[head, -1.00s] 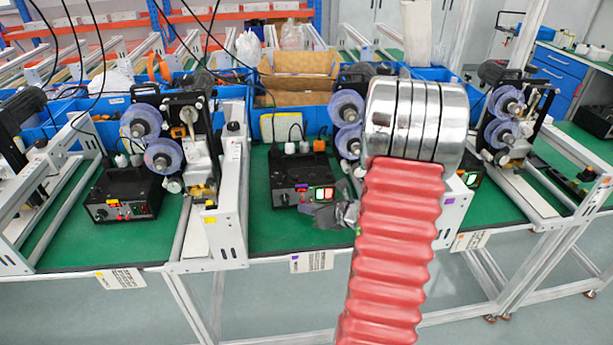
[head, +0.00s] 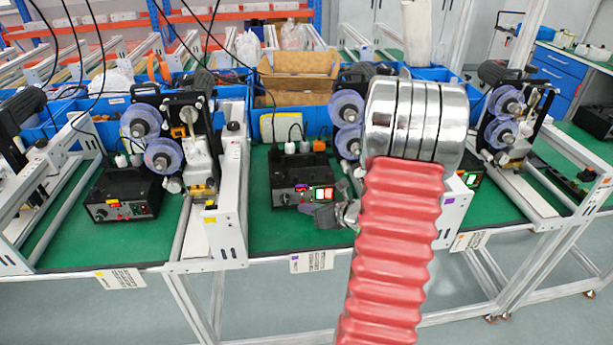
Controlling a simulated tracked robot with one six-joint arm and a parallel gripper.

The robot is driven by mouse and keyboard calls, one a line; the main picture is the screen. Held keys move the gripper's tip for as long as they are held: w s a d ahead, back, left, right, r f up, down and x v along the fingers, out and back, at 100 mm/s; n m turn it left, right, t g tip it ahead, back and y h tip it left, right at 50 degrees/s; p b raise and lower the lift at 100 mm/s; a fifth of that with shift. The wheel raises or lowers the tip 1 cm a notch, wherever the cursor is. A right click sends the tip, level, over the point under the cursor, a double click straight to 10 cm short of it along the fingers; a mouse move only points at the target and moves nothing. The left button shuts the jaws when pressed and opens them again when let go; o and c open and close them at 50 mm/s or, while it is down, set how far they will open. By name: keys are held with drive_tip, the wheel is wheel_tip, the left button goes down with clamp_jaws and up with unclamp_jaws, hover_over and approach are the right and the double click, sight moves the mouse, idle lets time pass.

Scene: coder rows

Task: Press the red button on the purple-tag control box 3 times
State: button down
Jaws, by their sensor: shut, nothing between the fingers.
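The purple-tag control box (head: 284,172) is a black box on the green mat of the middle bench. A small purple tag (head: 301,187) is on its front, and a purple mark is on the bench-edge label below. A lit red and green panel (head: 323,193) shows at the right of its front. I cannot make out the red button for certain near my fingers. My gripper (head: 310,209) is shut and empty, low in front of the box's right front. Its fingertips are close to the front face; contact cannot be told. My red ribbed arm hides the area to the right.
A similar black box with a yellow tag (head: 124,192) stands on the left bench. A white upright frame (head: 233,190) stands left of the middle box. Reel machines (head: 348,122) stand behind it. Green mat is clear left of the box.

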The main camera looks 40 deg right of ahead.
drive_tip(key=shift+w+d, duration=0.1)
drive_tip(key=shift+w, duration=0.1)
drive_tip(key=shift+w+d+r, duration=0.1)
drive_tip(key=shift+w+d, duration=0.05)
drive_tip(key=shift+w, duration=0.1)
idle(0.4)
drive_tip(key=shift+s, duration=0.3)
drive_tip(key=shift+s+a, duration=0.1)
drive_tip(key=shift+a, duration=0.15)
drive_tip(key=shift+s+a, duration=0.55)
drive_tip(key=shift+s, duration=0.25)
drive_tip(key=shift+s+a, duration=0.55)
drive_tip(key=shift+s, duration=0.3)
drive_tip(key=shift+s+a, duration=0.55)
drive_tip(key=shift+s, duration=0.25)
idle(1.5)
